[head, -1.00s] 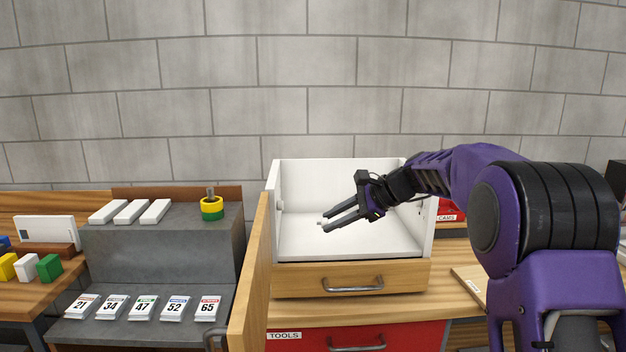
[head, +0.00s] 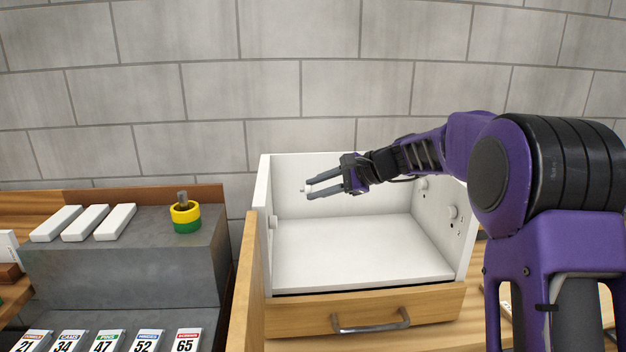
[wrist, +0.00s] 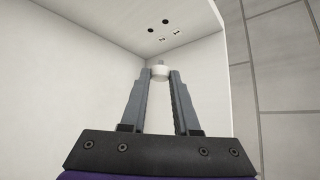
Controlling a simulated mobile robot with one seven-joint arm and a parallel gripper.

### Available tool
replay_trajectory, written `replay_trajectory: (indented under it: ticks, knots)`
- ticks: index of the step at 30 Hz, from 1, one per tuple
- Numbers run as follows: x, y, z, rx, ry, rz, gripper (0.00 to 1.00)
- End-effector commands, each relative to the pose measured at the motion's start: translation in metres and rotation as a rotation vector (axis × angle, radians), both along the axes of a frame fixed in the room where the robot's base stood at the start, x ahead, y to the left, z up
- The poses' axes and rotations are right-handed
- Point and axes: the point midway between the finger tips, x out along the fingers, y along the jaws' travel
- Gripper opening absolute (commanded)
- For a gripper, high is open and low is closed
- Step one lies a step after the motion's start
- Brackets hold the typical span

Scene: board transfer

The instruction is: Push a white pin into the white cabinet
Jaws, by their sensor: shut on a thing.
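My gripper (head: 309,189) is shut on a small white pin (head: 303,189), held at its fingertips inside the open white cabinet (head: 360,255), above its floor and toward its left wall. In the wrist view the same pin (wrist: 160,71) sticks out beyond the fingertips (wrist: 157,80), apart from the wall ahead. That wall has dark holes (wrist: 165,21) and small marks beside them. Another white pin (head: 272,226) sticks out of the left wall, lower and nearer the front.
White pins (head: 450,212) and small holes show on the right wall. A wooden door (head: 246,290) stands open at the left front. A wooden drawer with a handle (head: 372,322) lies below. A grey stepped stand (head: 130,268) carries white blocks and a yellow-green ring (head: 186,217).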

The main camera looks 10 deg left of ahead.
Motion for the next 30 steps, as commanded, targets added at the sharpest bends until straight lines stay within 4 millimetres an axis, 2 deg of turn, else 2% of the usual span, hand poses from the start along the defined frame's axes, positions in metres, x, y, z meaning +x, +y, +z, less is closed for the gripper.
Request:
replay_trajectory:
  ticks: [16,30]
  knots:
    - [0.001,-0.004,0.001,-0.002,-0.004,-0.007,0.00]
    - [-0.010,0.038,0.000,-0.002,-0.005,-0.004,0.00]
